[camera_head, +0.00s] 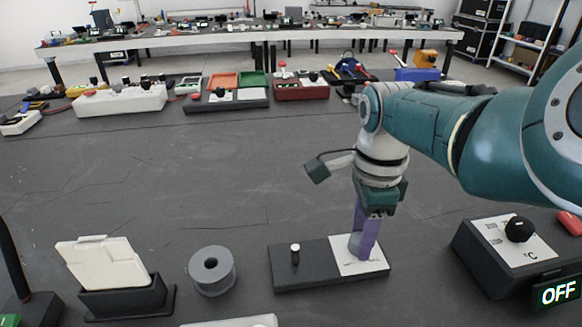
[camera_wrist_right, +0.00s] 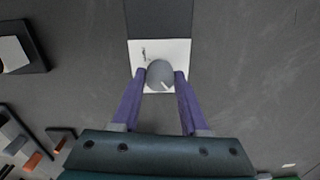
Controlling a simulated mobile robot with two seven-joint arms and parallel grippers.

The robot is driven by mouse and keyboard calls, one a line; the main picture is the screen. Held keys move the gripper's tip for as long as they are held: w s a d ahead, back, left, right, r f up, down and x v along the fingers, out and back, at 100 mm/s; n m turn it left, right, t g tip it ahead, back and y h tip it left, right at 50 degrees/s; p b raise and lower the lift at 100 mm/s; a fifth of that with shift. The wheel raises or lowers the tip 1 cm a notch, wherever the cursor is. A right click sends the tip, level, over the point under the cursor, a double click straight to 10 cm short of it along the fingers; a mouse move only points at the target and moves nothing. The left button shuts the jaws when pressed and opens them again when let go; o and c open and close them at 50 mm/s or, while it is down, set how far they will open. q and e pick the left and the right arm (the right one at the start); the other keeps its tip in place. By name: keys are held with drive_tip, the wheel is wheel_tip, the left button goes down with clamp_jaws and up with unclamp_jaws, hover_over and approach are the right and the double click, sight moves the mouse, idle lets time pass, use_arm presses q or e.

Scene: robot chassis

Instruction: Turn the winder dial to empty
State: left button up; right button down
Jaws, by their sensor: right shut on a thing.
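The winder is a dark flat base (camera_head: 318,264) with a white label plate (camera_head: 378,264) at its right end and a small white-topped post (camera_head: 295,252) toward its left. Its round grey dial (camera_wrist_right: 160,72) sits on the white plate in the right wrist view, with a light pointer mark on the side toward my gripper. My right gripper (camera_head: 363,248) points down over the plate. Its purple fingers stand on either side of the dial and are shut on it. The fingers mostly hide the dial in the head view. The label's print is too small to read. My left gripper is not in view.
A grey spool (camera_head: 212,271) and a white piece in a black holder (camera_head: 125,297) stand left of the winder. A box with a black knob (camera_head: 519,229) and an OFF display (camera_head: 557,292) stands to the right. The table's middle left is clear; several devices line its far edge.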

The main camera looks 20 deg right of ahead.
drive_tip(key=n, duration=0.5)
drive_tip(key=shift+n+p, duration=0.3)
drive_tip(key=shift+p, duration=0.05)
drive_tip(key=n, duration=0.9)
drive_tip(key=shift+r+n, duration=0.1)
drive_tip(key=shift+n, duration=0.3)
drive_tip(key=n, duration=0.4)
drive_tip(key=shift+n+p, duration=0.3)
drive_tip(key=n, duration=0.4)
drive_tip(key=shift+n, duration=0.3)
drive_tip(key=n, duration=0.9)
drive_tip(key=shift+n, duration=1.8)
